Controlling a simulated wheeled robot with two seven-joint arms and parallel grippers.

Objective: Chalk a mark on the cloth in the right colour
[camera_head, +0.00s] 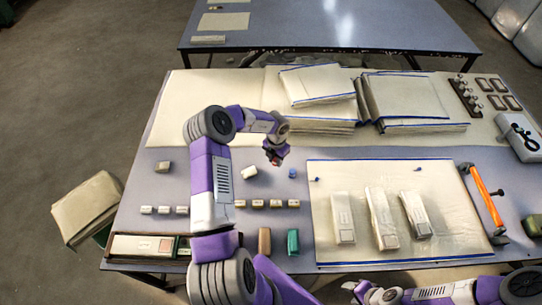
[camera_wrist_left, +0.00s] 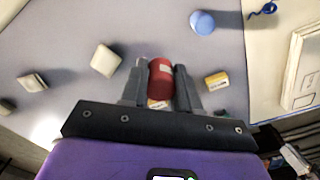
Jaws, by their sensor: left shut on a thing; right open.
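My left gripper (camera_head: 275,155) is shut on a red cylindrical chalk (camera_wrist_left: 161,77) and holds it above the grey table, left of the cloth. In the left wrist view the chalk sits between both fingers. A blue chalk (camera_head: 293,173) stands on the table close to that gripper; it also shows in the left wrist view (camera_wrist_left: 202,22). The cream cloth (camera_head: 450,205) with blue edges lies flat at the front right. Small blue squiggles (camera_head: 317,180) show near its upper edge. My right gripper (camera_head: 362,291) is open and empty in front of the table's near edge.
Three pale packets (camera_head: 382,215) lie on the cloth. A white block (camera_head: 249,172), a tan block (camera_head: 162,167) and a row of small labelled blocks (camera_head: 257,204) lie at left. Folded cloths (camera_head: 318,84) are stacked behind. An orange-handled tool (camera_head: 482,195) lies right.

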